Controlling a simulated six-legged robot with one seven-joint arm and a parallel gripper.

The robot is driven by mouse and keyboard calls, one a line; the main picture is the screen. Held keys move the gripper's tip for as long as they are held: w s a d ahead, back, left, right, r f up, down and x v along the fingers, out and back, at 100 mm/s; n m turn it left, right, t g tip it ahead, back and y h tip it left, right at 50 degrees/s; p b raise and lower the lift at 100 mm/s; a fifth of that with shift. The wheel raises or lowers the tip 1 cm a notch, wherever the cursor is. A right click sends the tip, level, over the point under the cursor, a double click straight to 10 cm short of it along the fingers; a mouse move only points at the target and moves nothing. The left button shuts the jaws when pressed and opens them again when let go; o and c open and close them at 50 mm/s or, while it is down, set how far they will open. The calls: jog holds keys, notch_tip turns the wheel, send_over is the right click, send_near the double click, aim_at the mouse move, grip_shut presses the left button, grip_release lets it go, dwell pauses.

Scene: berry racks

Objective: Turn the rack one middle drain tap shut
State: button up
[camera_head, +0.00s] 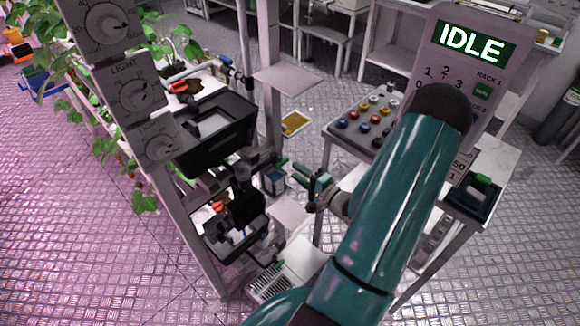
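Rack one stands at the left, with a grey post carrying LIGHT dials (135,88) and black tubs at two heights, an upper tub (222,140) and a lower tub (238,248). Red handles show at the upper level (178,87) and lower level (217,206). Dark pipe fittings (246,168) sit between the tubs; I cannot make out the middle drain tap or its angle. My teal arm bends down to my gripper (296,180), which is right of these fittings, pointing left. Its fingers are small and partly overlapped, so their opening is unclear.
A control panel with coloured buttons (352,122) and an IDLE display (471,43) stand at the right. A small grey shelf (288,78) juts out above the gripper. A white bench (492,165) is behind my arm. Plated floor (100,250) is clear at lower left.

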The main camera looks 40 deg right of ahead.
jog(key=s, duration=0.8)
jog(key=shift+s, duration=0.15)
jog(key=shift+d, duration=0.15)
